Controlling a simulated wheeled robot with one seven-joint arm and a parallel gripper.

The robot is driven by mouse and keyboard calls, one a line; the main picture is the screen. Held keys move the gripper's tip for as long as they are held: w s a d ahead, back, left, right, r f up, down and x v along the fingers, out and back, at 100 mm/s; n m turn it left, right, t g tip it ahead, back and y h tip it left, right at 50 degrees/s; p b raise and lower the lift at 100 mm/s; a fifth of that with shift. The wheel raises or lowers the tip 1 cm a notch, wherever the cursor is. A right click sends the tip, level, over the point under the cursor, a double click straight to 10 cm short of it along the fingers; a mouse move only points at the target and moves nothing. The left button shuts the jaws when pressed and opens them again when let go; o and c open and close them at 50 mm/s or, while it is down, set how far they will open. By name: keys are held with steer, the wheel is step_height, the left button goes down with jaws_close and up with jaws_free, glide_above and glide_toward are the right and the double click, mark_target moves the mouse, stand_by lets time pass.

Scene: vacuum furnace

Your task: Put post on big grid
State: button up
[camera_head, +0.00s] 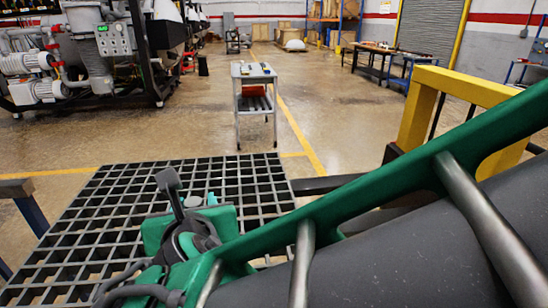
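The big grid (105,215) is a dark metal lattice with square openings, lying flat at the lower left. The green end of my arm (220,220) hangs over its right part and covers some of it. A dark grey paddle-like piece sticks up there, with small pale teal bits beside it; I cannot tell whether these belong to my gripper or to something else. I cannot make out the gripper's fingertips. No post can be clearly made out; one could be hidden behind my arm. The bare left and far parts of the grid look empty.
A small grey cart (255,75) with items on top stands beyond the grid. A yellow frame (415,120) rises at the right. Machinery with pumps (30,75) stands at the far left. Workbenches (385,62) stand at the far right. Open floor lies around the cart.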

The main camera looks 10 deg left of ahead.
steer(key=v, duration=1.2)
steer(key=shift+s, duration=0.1)
